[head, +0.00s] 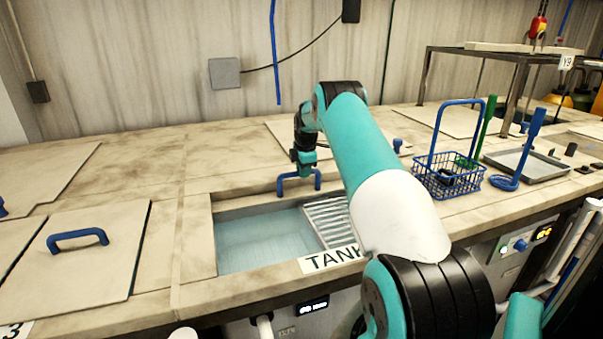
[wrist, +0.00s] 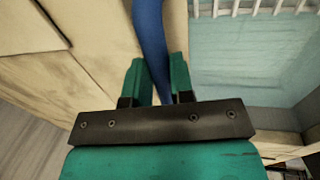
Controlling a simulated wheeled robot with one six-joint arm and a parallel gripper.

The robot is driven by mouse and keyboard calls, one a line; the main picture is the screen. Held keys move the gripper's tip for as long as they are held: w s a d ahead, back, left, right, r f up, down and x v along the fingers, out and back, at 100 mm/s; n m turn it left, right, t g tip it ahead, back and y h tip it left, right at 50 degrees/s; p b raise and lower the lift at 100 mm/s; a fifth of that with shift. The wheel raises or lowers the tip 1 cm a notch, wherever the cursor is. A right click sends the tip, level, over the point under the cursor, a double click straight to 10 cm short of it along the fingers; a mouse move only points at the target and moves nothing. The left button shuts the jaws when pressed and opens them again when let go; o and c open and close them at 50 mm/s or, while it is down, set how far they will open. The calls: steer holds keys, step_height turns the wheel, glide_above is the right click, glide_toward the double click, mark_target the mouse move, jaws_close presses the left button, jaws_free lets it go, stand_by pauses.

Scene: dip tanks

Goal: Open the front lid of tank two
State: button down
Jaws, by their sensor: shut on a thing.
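My gripper (head: 304,160) is shut on a blue handle (head: 298,182) at the back edge of an open tank. In the wrist view, the green fingers (wrist: 157,78) close around the blue handle (wrist: 150,30). The tank opening (head: 262,240) shows pale blue liquid and a white slatted rack (head: 328,220) at its right. The handle's lid lies behind the opening, not over it; its outline is hard to make out. The front label (head: 318,263) reads "TANK"; my arm hides the rest, so I cannot read the number.
At the left, another lid (head: 85,260) with a blue handle is shut. To the right stand a blue wire basket (head: 448,180) with a tall handle, a blue ladle-like tool (head: 520,155) and a grey tray (head: 540,165). A metal frame (head: 520,85) stands at the back right.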

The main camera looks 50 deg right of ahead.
steer(key=c, duration=1)
jaws_free()
steer(key=shift+w+a+r, duration=0.1)
steer(key=shift+w+a, duration=0.2)
steer(key=shift+a, duration=0.05)
steer(key=shift+s+d, duration=0.25)
step_height(320, 180, up, 17)
steer(key=s+a+b, duration=0.1)
steer(key=s+b, duration=0.2)
steer(key=b, duration=0.2)
steer(key=shift+a, duration=0.35)
steer(key=shift+w, duration=0.1)
